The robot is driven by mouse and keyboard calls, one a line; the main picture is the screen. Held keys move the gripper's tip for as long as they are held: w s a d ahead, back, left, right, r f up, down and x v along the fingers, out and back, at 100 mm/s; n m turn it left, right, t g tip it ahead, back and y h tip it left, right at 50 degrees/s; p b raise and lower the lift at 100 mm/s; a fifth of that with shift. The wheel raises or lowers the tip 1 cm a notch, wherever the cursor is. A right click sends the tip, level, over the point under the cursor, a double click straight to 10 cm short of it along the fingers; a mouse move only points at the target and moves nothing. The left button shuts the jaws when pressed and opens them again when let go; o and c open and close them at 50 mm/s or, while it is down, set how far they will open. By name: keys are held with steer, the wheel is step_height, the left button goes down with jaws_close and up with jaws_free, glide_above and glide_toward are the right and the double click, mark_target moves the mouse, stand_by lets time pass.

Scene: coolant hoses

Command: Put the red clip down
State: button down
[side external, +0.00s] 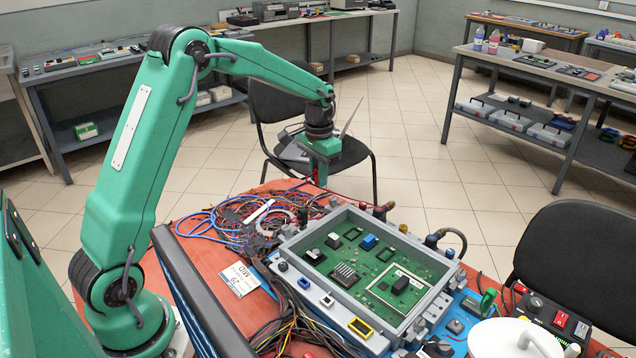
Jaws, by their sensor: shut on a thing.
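My gripper (318,168) points down above the far edge of the red-topped table (195,235), behind the grey open box. It is small in this view. A bit of red, which appears to be the red clip (316,180), shows between and just below its jaws. The jaws are shut on it. The clip's exact shape is hidden, and I cannot tell whether it touches the table or the cables below.
A grey box (290,258) with a green circuit board stands on the table's right part. Tangled blue, red and black cables (235,225) lie left of it. A black chair (275,105) stands behind the table. A white round lid (515,340) is at front right.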

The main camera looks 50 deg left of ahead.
steer(key=a+f, duration=0.2)
steer(key=a, duration=0.1)
steer(key=w+a+f, duration=0.1)
steer(key=a+f, duration=0.1)
steer(key=a, duration=0.1)
steer(key=a+f, duration=0.2)
steer(key=a, duration=0.2)
steer(key=shift+w, duration=0.25)
steer(key=shift+f, duration=2)
steer(key=shift+f, duration=0.15)
steer(key=c, duration=1.3)
jaws_free()
steer(key=shift+c, duration=0.2)
step_height(320, 180, up, 12)
steer(key=shift+r, duration=0.2)
steer(key=shift+d, duration=0.1)
